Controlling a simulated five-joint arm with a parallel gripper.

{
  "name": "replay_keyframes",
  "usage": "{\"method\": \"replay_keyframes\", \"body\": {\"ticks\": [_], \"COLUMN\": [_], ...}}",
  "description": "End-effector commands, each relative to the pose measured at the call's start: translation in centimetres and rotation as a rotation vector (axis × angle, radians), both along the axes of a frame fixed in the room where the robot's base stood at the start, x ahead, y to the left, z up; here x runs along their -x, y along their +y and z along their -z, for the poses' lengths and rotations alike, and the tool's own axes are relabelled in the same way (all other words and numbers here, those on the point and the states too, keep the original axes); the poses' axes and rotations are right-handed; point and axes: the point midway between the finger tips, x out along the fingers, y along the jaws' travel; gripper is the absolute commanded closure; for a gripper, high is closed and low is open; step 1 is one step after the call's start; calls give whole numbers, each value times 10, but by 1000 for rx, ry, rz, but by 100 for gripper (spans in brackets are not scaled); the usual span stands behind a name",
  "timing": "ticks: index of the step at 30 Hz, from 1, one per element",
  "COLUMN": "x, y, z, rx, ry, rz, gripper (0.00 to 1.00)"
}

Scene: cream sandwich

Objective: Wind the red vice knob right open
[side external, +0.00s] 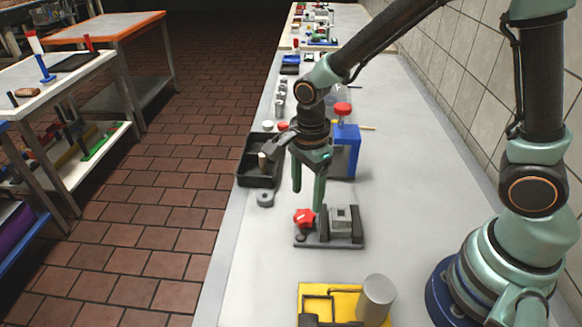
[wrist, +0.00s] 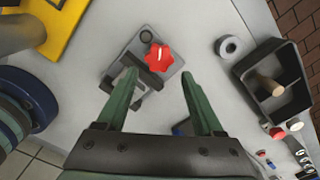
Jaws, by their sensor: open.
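The red star-shaped vice knob (side external: 303,217) is at the left end of the small grey vice (side external: 340,222), which sits on a dark baseplate on the bench. In the wrist view the red knob (wrist: 159,57) lies beyond the fingertips, between their lines, with the vice's baseplate (wrist: 128,47) around it. My gripper (side external: 308,200) is open and empty above and just behind the vice. In the wrist view my gripper's two green fingers (wrist: 160,72) stand wide apart, and the left one overlaps part of the vice. The fingers appear apart from the knob.
A black tray (side external: 257,182) with a wooden-handled item, a grey ring (side external: 265,199) and a blue block with a red knob (side external: 343,150) stand behind the vice. A yellow fixture (side external: 313,300) and grey cylinder (side external: 376,297) stand in front. Bench left of the vice is clear.

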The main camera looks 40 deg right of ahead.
Motion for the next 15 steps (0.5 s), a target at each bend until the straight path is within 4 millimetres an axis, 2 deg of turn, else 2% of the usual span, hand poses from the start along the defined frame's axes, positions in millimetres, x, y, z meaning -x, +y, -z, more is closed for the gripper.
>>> {"method": "replay_keyframes", "body": {"ticks": [3,9,15], "x": [2,2,5], "y": [0,0,1], "z": [24,57,56], "rx": [2,2,3], "ry": [8,8,10], "rz": [0,13,240], "gripper": [31,31,31]}}
